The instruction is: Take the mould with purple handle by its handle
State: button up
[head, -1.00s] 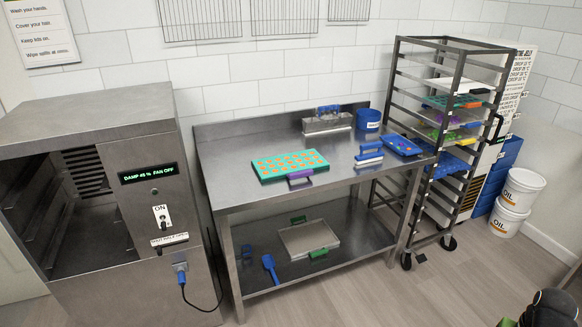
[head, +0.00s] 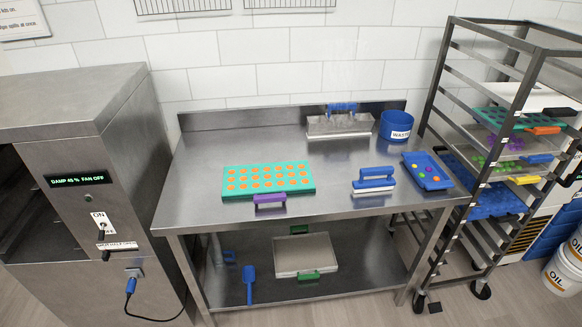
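The mould (head: 226,190) is a teal tray with rows of orange-filled cavities. It lies flat on the steel table near its front edge, left of the middle. Its purple handle (head: 270,200) sticks out at the front side, toward me, close to the table edge. Nothing touches the mould or covers its handle. My gripper is not in the head view, so its state does not show.
On the steel table (head: 330,215) stand a metal depositor with blue grip (head: 340,124), a blue waste tub (head: 396,126), a blue-handled scraper (head: 374,180) and a blue tray (head: 436,172). A control cabinet (head: 85,130) flanks the left, a tray rack (head: 445,95) the right.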

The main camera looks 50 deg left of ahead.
aim_at(266, 183)
jog(key=u, duration=0.15)
jog(key=i, duration=0.25)
jog(key=u, duration=1.15)
jog(key=k, duration=0.1)
jog(key=u, duration=2.2)
jog(key=i, duration=1)
jog(key=u, duration=0.2)
